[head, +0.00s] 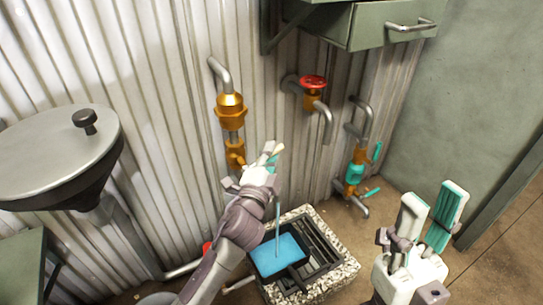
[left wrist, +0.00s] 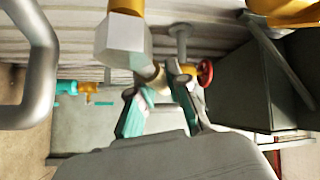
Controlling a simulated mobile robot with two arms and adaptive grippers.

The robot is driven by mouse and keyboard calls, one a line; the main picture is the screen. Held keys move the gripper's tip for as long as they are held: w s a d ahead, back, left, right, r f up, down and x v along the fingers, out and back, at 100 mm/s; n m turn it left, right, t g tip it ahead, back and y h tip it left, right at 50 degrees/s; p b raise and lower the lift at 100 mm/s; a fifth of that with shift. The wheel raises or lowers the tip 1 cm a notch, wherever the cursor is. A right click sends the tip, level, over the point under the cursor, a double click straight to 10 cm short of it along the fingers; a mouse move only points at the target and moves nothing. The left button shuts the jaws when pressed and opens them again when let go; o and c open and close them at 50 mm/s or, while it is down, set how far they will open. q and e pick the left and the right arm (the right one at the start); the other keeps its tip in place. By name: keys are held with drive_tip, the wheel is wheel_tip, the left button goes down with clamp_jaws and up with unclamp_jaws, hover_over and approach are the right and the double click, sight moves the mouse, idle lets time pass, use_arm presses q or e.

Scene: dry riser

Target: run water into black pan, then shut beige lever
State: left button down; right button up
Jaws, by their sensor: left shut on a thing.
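The black pan (head: 301,264) sits on the grate of a stone-rimmed floor drain, with blue water in it. A thin stream of water (head: 278,215) falls into it from beside my left gripper. My left gripper (head: 272,153) is shut on the beige lever (left wrist: 158,82) at the brass pipe fitting (head: 235,153). The fingers and my forearm hide most of the lever and the spout in the head view. In the left wrist view the lever shows between the two fingertips (left wrist: 160,98). My right gripper (head: 431,213) is open and empty, right of the drain.
A red handwheel valve (head: 313,82) and a pipe with teal levers (head: 354,173) are on the corrugated wall to the right. A green drawer cabinet (head: 378,27) hangs above. A grey lidded hopper (head: 55,160) stands at left. The stone drain rim (head: 345,262) surrounds the grate.

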use_arm(q)
drive_tip(key=c, duration=1.1)
unclamp_jaws()
drive_tip(key=v, duration=1.2)
drive_tip(key=shift+f, duration=0.1)
